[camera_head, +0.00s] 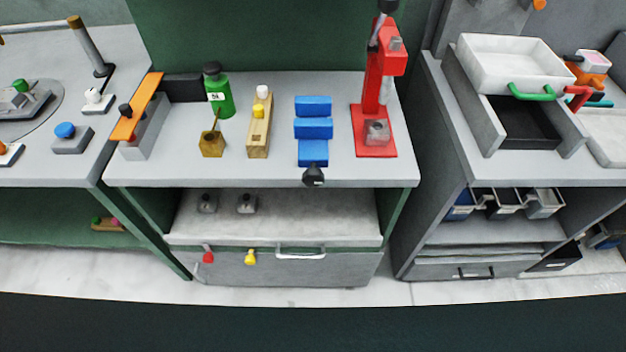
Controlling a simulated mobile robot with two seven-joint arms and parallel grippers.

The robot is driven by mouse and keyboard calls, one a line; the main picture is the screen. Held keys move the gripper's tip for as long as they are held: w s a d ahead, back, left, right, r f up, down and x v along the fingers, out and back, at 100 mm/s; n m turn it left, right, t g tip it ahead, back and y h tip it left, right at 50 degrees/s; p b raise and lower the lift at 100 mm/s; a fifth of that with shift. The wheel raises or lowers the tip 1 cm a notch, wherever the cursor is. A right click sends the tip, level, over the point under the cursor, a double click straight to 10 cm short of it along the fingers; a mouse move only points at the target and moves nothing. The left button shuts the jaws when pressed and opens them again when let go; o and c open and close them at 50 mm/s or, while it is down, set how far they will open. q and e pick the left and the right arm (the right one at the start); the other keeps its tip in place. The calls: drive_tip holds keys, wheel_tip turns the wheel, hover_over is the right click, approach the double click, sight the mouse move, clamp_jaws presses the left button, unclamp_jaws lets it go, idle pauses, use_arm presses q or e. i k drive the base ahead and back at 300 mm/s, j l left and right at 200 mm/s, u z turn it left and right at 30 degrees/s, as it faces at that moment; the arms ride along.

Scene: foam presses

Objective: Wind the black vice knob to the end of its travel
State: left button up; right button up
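The black vice knob (313,176) sits at the front end of the blue vice (313,128), at the front edge of the middle workbench. The vice shows as several blue blocks in a line running from back to front. The two rear blocks look slightly apart from each other. Neither of my grippers is in view, and nothing touches the knob.
A red press (374,110) stands right of the vice. A wooden block (259,125), a green bottle (217,92) and a brown pot (212,144) stand left of it. Below is a drawer (280,266) with a light handle. The floor in front is clear.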

sight(313, 177)
drive_tip(key=u, duration=0.6)
drive_tip(key=l+u, duration=0.45)
drive_tip(key=k+l+u, duration=0.1)
drive_tip(key=l+u, duration=0.35)
drive_tip(key=k+l+u, duration=0.15)
drive_tip(key=l, duration=0.25)
drive_tip(key=k+l+u, duration=0.15)
drive_tip(key=l, duration=0.25)
drive_tip(key=k+l, duration=0.1)
drive_tip(key=l, duration=0.2)
drive_tip(key=k+l, duration=0.15)
drive_tip(key=l, duration=0.1)
